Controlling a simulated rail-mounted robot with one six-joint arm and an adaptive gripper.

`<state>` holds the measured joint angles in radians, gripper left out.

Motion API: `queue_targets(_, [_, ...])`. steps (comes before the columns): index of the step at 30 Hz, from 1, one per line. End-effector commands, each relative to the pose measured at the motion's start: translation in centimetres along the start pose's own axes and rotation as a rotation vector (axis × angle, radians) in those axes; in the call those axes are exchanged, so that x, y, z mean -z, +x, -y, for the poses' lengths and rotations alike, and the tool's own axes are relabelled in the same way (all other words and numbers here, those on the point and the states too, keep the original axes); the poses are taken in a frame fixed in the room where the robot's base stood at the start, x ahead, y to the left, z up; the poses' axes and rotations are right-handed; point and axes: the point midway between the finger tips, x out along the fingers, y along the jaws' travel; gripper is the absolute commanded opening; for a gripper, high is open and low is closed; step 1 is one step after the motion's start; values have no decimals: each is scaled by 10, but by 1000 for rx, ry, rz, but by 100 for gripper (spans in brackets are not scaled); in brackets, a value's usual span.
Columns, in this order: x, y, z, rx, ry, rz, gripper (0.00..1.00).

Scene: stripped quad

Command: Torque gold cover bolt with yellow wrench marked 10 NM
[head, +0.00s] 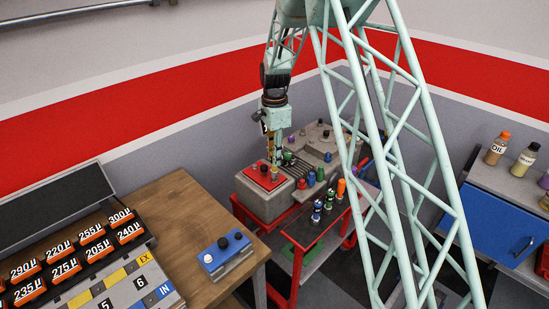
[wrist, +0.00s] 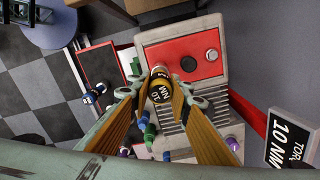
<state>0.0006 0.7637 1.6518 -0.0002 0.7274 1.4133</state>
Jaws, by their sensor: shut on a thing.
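My gripper (wrist: 160,98) is shut on the yellow wrench (wrist: 160,91), whose black band reads 10 NM. In the head view my gripper (head: 277,151) points down over the grey engine block. The wrench's end lies over the left edge of the red cover (wrist: 180,47) in the wrist view. The red cover (head: 258,180) also shows in the head view on top of the block. A dark bolt (wrist: 188,64) and a grey bolt (wrist: 212,54) stand on the cover. I cannot make out the gold bolt; the wrench may hide it. Contact cannot be told.
Several coloured tools (head: 322,205) stand beside the block on a red-framed cart. A sign reading TORQ and 10 NM (wrist: 289,142) is right of the block in the wrist view. A wooden table (head: 180,215) with a blue button box (head: 226,252) stands left.

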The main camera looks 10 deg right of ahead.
Motion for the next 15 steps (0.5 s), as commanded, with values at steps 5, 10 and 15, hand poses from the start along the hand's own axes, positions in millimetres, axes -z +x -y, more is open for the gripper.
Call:
queue_targets(5, [0, 0, 0, 1, -2, 0, 5])
queue_targets(10, [0, 0, 0, 1, -8, 0, 5])
queue_targets(15, [0, 0, 0, 1, -60, 0, 5])
